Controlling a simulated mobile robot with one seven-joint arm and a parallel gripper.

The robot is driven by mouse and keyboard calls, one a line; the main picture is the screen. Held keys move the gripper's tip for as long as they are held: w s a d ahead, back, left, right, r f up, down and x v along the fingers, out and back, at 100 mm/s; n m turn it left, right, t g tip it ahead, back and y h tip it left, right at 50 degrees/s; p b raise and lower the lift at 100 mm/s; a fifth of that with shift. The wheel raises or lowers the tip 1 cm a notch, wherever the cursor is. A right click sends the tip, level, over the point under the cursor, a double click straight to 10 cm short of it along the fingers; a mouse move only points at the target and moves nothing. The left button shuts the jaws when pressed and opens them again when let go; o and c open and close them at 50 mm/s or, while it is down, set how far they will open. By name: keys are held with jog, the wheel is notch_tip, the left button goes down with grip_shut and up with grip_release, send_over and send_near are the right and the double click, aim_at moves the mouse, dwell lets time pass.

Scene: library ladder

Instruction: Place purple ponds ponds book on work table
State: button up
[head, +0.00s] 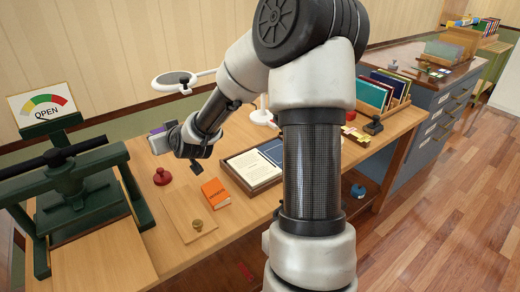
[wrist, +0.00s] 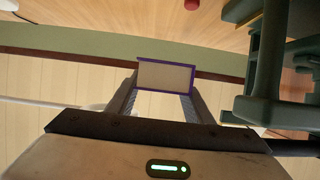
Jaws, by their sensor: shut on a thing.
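The purple book shows in the wrist view (wrist: 165,76) as a pale block of pages with a purple edge. My gripper (wrist: 162,92) is shut on it, with one finger at each side. In the head view, the book (head: 158,142) is a small grey-purple shape beside my gripper (head: 170,135), near the back left of the wooden work table (head: 238,212). It appears to be held over the table; the head view does not clearly show whether it touches the top. My arm hides part of the table.
An orange book (head: 216,193), a red-handled stamp (head: 162,176), a wooden board with a knob (head: 190,222) and a framed page (head: 252,168) lie on the table. A green press (head: 75,190) stands at left, a book rack (head: 385,90) at right. Bare wood shows between them.

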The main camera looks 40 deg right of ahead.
jog(key=w+d+f, duration=0.2)
jog(key=d+f, duration=0.1)
jog(key=d, duration=0.3)
jog(key=w+d+f, duration=0.2)
jog(key=w+d, duration=0.1)
jog(key=d, duration=0.3)
jog(key=b, duration=0.1)
send_over(202, 160)
notch_tip(202, 160, down, 6)
jog(key=shift+f, duration=0.1)
jog(key=shift+a+f+b, duration=0.1)
jog(key=shift+f+b, duration=0.45)
jog(key=shift+f, duration=1.5)
jog(key=shift+f, duration=0.2)
jog(key=o, duration=1.2)
jog(key=shift+s, duration=0.1)
